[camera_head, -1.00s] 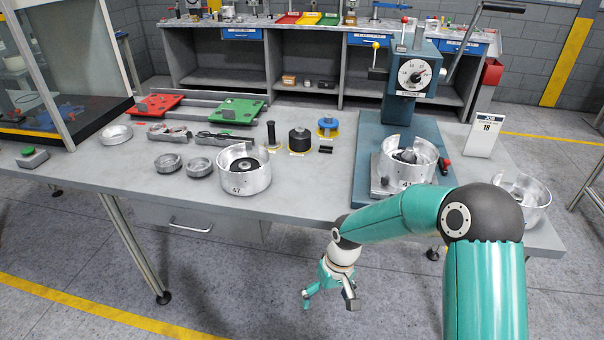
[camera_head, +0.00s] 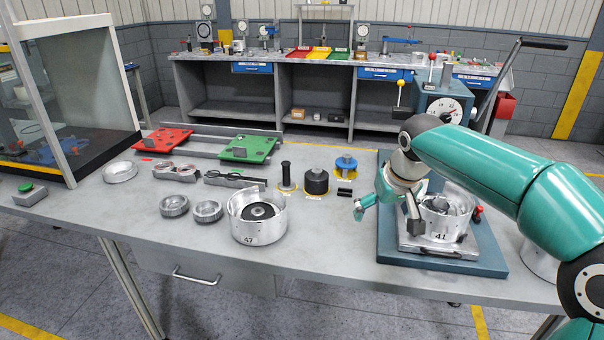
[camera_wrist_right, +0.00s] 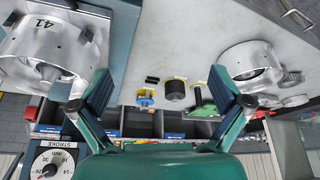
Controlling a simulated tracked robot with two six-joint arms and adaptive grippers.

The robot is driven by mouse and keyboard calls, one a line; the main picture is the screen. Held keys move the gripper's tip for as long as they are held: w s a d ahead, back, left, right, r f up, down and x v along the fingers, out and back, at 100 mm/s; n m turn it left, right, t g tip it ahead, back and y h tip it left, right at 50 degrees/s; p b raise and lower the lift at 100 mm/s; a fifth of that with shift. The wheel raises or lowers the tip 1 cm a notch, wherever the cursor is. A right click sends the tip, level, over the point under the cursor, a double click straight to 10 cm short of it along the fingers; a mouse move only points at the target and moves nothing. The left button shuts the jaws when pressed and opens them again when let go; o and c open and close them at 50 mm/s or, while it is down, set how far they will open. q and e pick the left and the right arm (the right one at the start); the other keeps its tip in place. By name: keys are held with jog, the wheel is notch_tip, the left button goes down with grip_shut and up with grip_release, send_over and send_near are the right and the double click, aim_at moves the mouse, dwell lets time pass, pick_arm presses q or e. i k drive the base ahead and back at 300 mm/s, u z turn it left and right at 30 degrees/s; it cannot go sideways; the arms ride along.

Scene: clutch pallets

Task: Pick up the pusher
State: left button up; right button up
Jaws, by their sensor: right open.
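Three small pieces stand in a row on the bench: a black upright handle on a round base (camera_head: 286,174), a black cylinder (camera_head: 316,182) and a blue knob-topped piece on a yellow ring (camera_head: 346,165). None carries a readable name, so I cannot tell for certain which is the pusher. The black cylinder (camera_wrist_right: 174,90) and the blue piece (camera_wrist_right: 145,97) also show in the right wrist view. My right gripper (camera_head: 388,214) is open and empty, to the right of the row, above the bench by the press. My left gripper is out of view.
A metal housing marked 47 (camera_head: 257,222) stands left of the gripper. Another marked 41 (camera_head: 444,222) sits on the press base (camera_head: 478,262) close to the right finger. Two small black blocks (camera_head: 345,192) lie before the blue piece. Bench space between housing 47 and the press is clear.

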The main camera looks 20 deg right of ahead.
aim_at(316, 180)
jog(key=i, duration=1.15)
jog(key=z, duration=0.1)
